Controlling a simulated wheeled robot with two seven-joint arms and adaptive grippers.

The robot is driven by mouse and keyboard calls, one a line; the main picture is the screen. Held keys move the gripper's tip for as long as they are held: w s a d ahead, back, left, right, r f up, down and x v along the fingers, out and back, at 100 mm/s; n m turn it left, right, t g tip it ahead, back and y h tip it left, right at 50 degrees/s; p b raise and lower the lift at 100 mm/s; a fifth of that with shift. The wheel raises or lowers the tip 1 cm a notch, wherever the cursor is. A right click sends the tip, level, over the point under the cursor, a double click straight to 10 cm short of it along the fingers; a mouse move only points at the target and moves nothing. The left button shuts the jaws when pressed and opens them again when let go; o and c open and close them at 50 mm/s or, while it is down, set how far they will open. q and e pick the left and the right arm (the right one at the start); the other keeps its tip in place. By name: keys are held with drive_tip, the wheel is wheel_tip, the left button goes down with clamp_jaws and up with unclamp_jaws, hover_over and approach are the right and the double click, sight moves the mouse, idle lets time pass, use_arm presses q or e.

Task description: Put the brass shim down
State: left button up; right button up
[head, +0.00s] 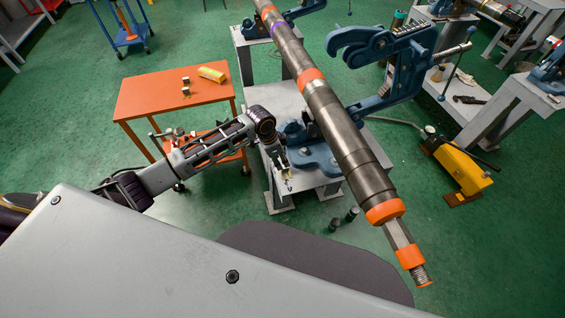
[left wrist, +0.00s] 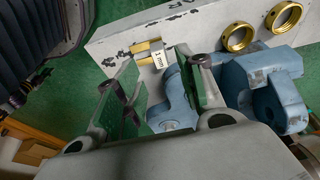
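The brass shim (left wrist: 146,52), with a white "1 mm" label, lies on the grey stand top near its edge in the left wrist view. My left gripper (left wrist: 154,74) is open, its two fingers spread to either side of the shim with visible gaps. In the head view my left gripper (head: 284,180) points down at the front of the grey stand (head: 325,186), beside the blue vise base. The shim is too small to make out clearly there. My right gripper is not in view.
Two brass rings (left wrist: 238,32) lie on the stand behind the blue vise casting (left wrist: 262,75). A long pipe (head: 330,115) with orange bands crosses above the stand beside the open blue vise arm (head: 405,75). An orange cart (head: 150,97) stands to the left.

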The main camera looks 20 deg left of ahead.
use_arm(q)
drive_tip(key=w+v, duration=0.1)
drive_tip(key=v, duration=0.5)
drive_tip(key=shift+s+r, duration=0.2)
drive_tip(key=shift+s, duration=0.35)
drive_tip(key=shift+a, duration=0.1)
